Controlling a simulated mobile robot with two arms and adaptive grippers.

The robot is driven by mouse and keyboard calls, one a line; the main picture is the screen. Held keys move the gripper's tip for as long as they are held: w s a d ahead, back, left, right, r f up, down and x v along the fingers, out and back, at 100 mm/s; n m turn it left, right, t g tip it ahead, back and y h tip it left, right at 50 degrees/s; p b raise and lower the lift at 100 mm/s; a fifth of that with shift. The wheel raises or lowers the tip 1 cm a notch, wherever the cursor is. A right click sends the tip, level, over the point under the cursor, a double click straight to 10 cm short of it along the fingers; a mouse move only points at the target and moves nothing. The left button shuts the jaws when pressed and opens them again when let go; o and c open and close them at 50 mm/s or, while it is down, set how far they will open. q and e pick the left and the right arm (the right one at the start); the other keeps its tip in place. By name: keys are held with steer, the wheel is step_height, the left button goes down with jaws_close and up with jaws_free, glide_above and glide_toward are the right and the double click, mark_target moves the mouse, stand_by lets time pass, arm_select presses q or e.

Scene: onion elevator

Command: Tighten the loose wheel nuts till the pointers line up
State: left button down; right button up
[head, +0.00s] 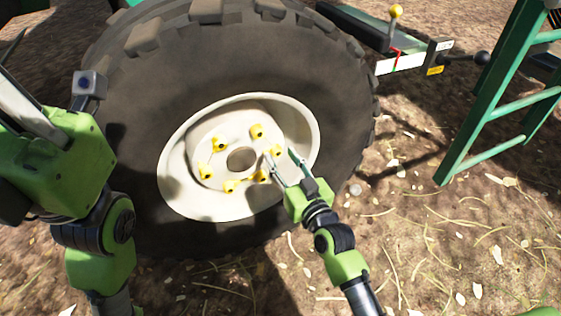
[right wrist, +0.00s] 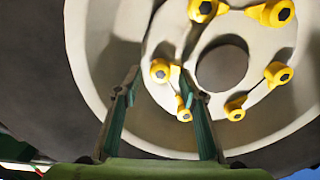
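The wheel's pale rim (head: 178,172) carries a ring of several dark hex nuts with yellow pointers, among them an upper-left one (head: 220,145) and a top one (head: 256,131). My right gripper (head: 279,158) is at the right side of the ring, fingers towards the rim. In the right wrist view its two fingers (right wrist: 156,72) are apart, with one yellow nut pointer (right wrist: 159,71) showing between the tips. Contact cannot be told. Another nut (right wrist: 185,115) shows beside the right finger. My left arm is at the left edge; its gripper's opening is unclear.
A big black tyre (head: 335,95) surrounds the rim. A green ladder-like frame (head: 480,125) stands at the right. A bar with a yellow-knobbed lever (head: 396,12) is at the top right. Straw-strewn soil (head: 420,250) is open at the lower right.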

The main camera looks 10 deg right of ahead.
steer(key=shift+w+a, duration=0.2)
steer(key=shift+w, duration=0.45)
jaws_close()
